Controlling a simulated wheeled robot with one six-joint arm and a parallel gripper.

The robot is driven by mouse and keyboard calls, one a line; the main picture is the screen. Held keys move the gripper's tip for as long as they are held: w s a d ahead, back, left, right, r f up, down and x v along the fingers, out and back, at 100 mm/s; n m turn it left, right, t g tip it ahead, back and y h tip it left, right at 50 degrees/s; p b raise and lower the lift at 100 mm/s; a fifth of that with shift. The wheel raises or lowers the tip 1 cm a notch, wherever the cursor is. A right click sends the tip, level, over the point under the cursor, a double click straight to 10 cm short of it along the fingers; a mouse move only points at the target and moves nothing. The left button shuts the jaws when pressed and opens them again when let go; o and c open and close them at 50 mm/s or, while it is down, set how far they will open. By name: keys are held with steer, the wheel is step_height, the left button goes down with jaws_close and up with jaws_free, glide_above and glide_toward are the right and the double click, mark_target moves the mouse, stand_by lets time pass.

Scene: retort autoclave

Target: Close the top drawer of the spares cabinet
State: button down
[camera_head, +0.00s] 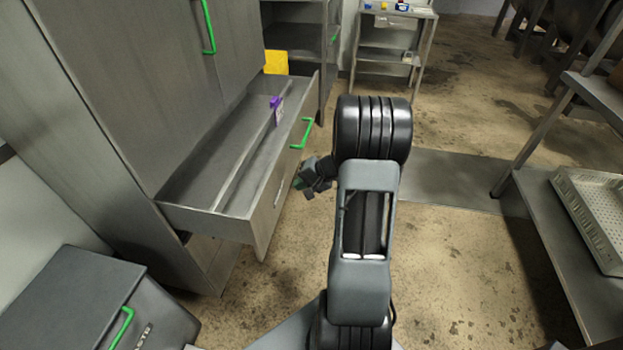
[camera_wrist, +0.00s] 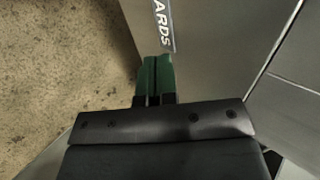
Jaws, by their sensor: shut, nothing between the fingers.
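The spares cabinet (camera_head: 105,95) is the tall grey cabinet at the left of the head view. Its top drawer (camera_head: 262,215) is pulled well out, with a green handle (camera_head: 301,140) on its front. A purple item (camera_head: 275,102) shows in the drawer. My gripper (camera_head: 300,184) is beside the outer face of the drawer front. In the wrist view, my gripper's green fingers (camera_wrist: 155,72) are shut together with nothing between them. They point at the grey drawer front (camera_wrist: 215,45), close to a label (camera_wrist: 163,22) reading "ARDS". I cannot tell whether they touch it.
A dark box with a green handle (camera_head: 122,327) stands at the lower left. A yellow object (camera_head: 276,62) and shelves (camera_head: 300,38) are beyond the drawer. A metal rack with a perforated tray (camera_head: 588,215) is at the right. The floor between is clear.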

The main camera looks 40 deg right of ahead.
mark_target(278, 186)
steer(key=shift+w+a+f, duration=0.2)
steer(key=shift+w+a, duration=0.65)
steer(key=shift+w, duration=0.1)
steer(key=shift+w+a+f, duration=0.2)
steer(key=shift+w+a, duration=0.6)
steer(key=shift+w, duration=0.1)
